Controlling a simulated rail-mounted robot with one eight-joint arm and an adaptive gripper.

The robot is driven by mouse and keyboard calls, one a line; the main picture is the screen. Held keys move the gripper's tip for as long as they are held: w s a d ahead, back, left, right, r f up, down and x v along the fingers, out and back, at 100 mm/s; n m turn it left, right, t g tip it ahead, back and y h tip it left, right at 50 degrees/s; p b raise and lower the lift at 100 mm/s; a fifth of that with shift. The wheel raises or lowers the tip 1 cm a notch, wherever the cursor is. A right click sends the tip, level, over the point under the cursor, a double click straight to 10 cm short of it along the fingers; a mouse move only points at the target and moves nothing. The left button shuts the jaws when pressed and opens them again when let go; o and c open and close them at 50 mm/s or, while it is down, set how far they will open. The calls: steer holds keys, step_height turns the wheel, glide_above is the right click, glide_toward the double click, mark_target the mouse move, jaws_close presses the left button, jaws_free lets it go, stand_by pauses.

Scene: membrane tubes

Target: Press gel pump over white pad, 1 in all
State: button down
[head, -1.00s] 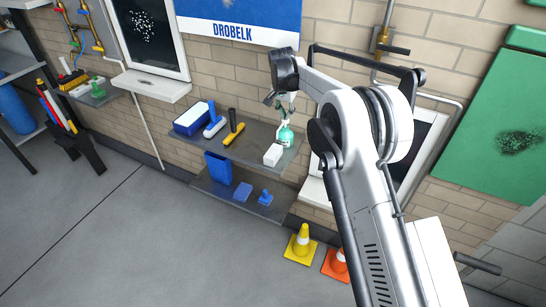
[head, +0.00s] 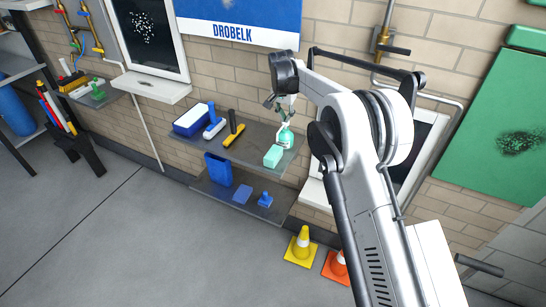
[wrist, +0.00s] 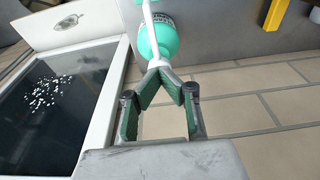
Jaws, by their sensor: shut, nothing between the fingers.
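The gel pump (head: 285,138) is a green bottle with a white top, standing on the right part of the upper grey shelf (head: 257,142). The pad (head: 273,156) lies just left of and in front of the bottle and now looks mint green. My gripper (head: 284,104) is just above the bottle's top. In the wrist view my gripper (wrist: 158,68) is shut with its fingertips together and empty, beside the green bottle (wrist: 165,38) and its white part. Whether the fingertips touch the pump head I cannot tell. The pad is not clear in the wrist view.
A blue tray (head: 191,120), a blue-handled brush (head: 213,124) and a yellow tool (head: 234,134) share the upper shelf. Blue items (head: 243,192) sit on the lower shelf. Yellow (head: 300,246) and orange (head: 336,267) cones stand on the floor. The brick wall is close behind.

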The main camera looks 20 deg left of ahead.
steer(key=shift+r, duration=1.35)
step_height(320, 180, up, 6)
steer(key=p, duration=0.2)
stand_by(0.3)
stand_by(0.4)
